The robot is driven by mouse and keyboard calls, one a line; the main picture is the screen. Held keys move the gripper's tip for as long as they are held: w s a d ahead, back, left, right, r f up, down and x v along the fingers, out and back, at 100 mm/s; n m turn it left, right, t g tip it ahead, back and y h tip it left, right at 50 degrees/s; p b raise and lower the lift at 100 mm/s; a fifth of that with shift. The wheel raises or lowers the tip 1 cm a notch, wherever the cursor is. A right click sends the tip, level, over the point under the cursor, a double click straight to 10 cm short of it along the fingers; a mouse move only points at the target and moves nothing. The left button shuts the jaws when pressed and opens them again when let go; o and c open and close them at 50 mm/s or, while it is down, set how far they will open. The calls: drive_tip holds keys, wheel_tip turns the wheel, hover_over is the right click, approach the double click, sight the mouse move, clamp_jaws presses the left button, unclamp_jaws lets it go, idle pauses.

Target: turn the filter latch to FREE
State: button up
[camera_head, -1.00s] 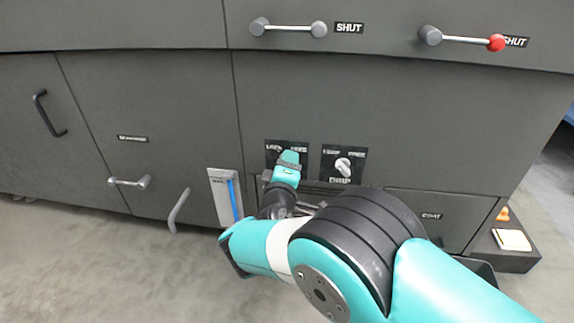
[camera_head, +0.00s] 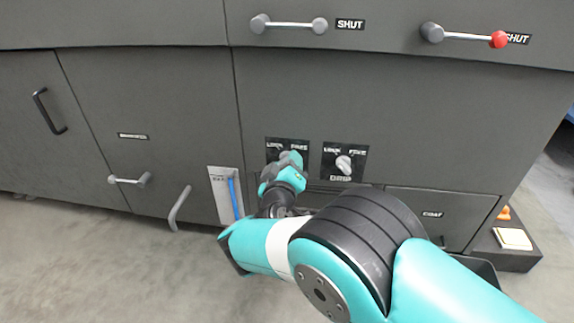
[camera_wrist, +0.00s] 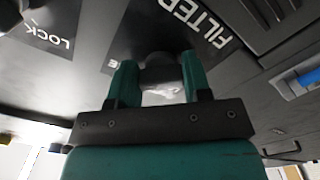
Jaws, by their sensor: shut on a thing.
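The filter latch (camera_wrist: 162,72) is a grey knob between my gripper's two teal fingers in the wrist view, with its pointer hidden. My gripper (camera_wrist: 158,80) is shut on it. In the head view my gripper (camera_head: 290,160) covers the latch and the lower part of its black plate (camera_head: 272,145), whose small LOCK and FREE words show along the top. The word FILTER (camera_wrist: 187,18) shows large beside the fingers in the wrist view. Which word the latch points to cannot be told.
A similar DRIP latch (camera_head: 343,163) with a pale knob sits just right, on its own plate. A gauge strip with a blue line (camera_head: 236,197) is at lower left. Bar handles marked SHUT (camera_head: 288,25) are above. A COAT drawer (camera_head: 455,208) is at right.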

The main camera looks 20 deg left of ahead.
drive_tip(key=shift+s, duration=0.1)
drive_tip(key=o, duration=0.9)
drive_tip(key=b+v, duration=0.8)
drive_tip(key=v, duration=0.9)
drive_tip(key=shift+s+a+f, duration=0.1)
drive_tip(key=shift+s+a, duration=0.05)
drive_tip(key=shift+s, duration=0.05)
